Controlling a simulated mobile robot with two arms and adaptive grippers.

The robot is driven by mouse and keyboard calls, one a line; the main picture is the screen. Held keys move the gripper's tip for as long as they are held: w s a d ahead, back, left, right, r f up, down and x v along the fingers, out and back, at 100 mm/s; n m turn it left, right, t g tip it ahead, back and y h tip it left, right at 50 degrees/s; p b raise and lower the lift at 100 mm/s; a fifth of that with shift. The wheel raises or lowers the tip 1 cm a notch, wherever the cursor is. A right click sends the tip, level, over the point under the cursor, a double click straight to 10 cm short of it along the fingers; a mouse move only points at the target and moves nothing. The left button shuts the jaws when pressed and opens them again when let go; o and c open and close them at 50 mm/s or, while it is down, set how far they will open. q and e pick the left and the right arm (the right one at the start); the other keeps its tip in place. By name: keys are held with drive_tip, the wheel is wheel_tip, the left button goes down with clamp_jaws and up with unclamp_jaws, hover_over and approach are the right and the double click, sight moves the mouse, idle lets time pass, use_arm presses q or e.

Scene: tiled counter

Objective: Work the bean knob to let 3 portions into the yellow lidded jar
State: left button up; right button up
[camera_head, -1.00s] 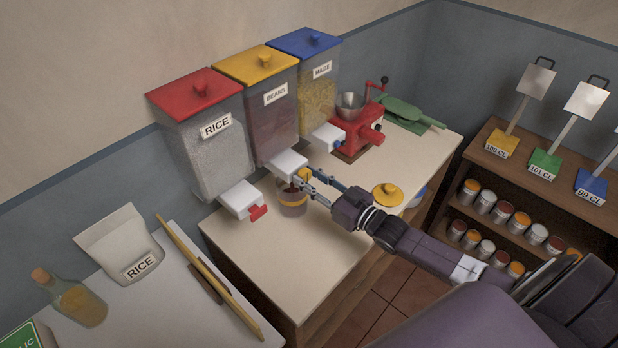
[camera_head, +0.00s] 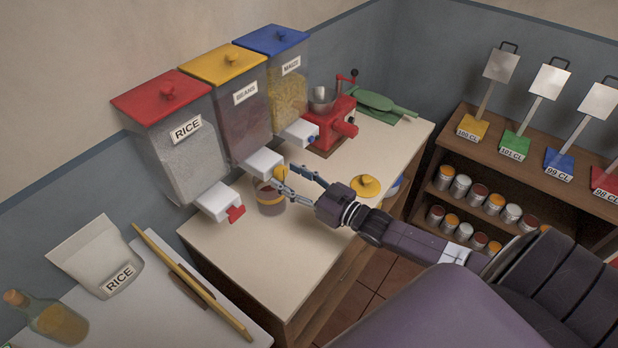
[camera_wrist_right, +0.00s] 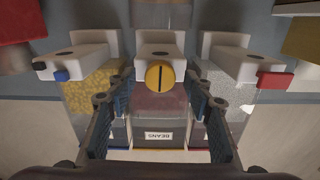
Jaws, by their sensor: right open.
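The beans dispenser (camera_head: 238,108) has a yellow lid and stands between the rice and maize dispensers. Its yellow bean knob (camera_wrist_right: 160,76) faces me in the right wrist view, with a dark slot upright; in the head view the knob (camera_head: 281,173) is partly hidden by a finger. The jar (camera_head: 271,203), clear with a yellow band, stands open under the beans spout, with dark contents. Its yellow lid (camera_head: 365,185) lies on the counter to the right. My right gripper (camera_head: 284,179) is open, its fingers either side of the knob in view, apparently not touching it. My left gripper is not in view.
The rice dispenser (camera_head: 183,140) with a red knob stands left, the maize dispenser (camera_head: 287,88) with a blue knob right. A red grinder (camera_head: 333,122) stands beyond. The counter's front (camera_head: 270,256) is clear.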

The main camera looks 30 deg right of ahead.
drive_tip(key=v, duration=1)
drive_tip(key=shift+s, duration=0.25)
drive_tip(key=shift+d, duration=0.15)
idle(0.5)
